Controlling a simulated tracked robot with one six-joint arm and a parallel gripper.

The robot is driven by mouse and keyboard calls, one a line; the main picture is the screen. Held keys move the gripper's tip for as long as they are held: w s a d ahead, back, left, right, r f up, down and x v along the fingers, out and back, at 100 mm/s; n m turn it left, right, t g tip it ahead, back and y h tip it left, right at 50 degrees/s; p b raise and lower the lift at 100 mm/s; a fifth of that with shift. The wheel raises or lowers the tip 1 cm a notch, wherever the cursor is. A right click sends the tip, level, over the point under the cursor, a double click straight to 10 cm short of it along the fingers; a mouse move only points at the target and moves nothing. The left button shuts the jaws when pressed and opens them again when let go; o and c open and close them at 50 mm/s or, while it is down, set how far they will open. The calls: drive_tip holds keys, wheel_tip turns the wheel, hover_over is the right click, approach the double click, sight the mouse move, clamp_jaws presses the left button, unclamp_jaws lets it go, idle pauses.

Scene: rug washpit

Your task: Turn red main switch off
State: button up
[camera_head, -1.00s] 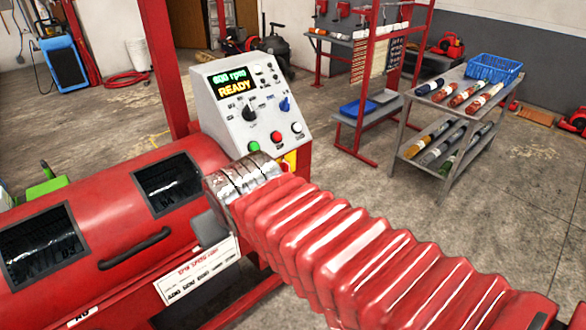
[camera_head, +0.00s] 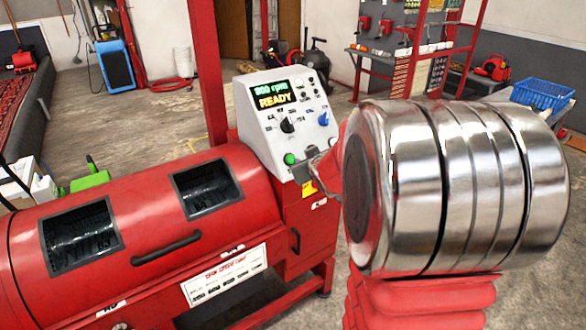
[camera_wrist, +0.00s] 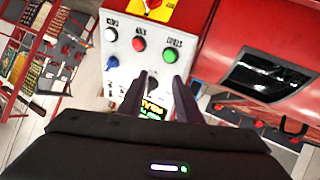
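The red main switch (camera_wrist: 153,4) sits on a yellow plate (camera_wrist: 160,14) at the top edge of the wrist view, partly cut off, so its setting is hard to read. In the head view only a bit of the yellow plate (camera_head: 309,187) shows below the grey control panel (camera_head: 262,112); my arm hides the rest. My gripper (camera_wrist: 158,80) is open and empty in the wrist view. Its fingers lie over the panel around the black knob (camera_wrist: 152,82), and I cannot tell whether they touch it. The switch is beyond the fingertips. The display (camera_head: 272,95) reads READY.
The panel has a green button (camera_head: 290,159), a red button (camera_wrist: 139,44) and a blue knob (camera_head: 323,119). The red drum machine (camera_head: 130,225) with a black handle fills the left. A blue basket (camera_head: 542,93) stands at the back right.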

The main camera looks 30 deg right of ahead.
drive_tip(key=d+f+n+t+y, duration=0.1)
drive_tip(key=d+f+t+y, duration=0.15)
drive_tip(key=d+f, duration=0.8)
drive_tip(key=s+d+f+t+y, duration=0.3)
drive_tip(key=s+d+f, duration=0.1)
drive_tip(key=s+f, duration=0.3)
drive_tip(key=shift+f+t, duration=0.35)
drive_tip(key=shift+f, duration=0.35)
drive_tip(key=shift+w, duration=0.1)
drive_tip(key=w, duration=1.3)
drive_tip(key=shift+w+a, duration=0.2)
drive_tip(key=shift+w, duration=0.2)
drive_tip(key=shift+c, duration=0.7)
clamp_jaws()
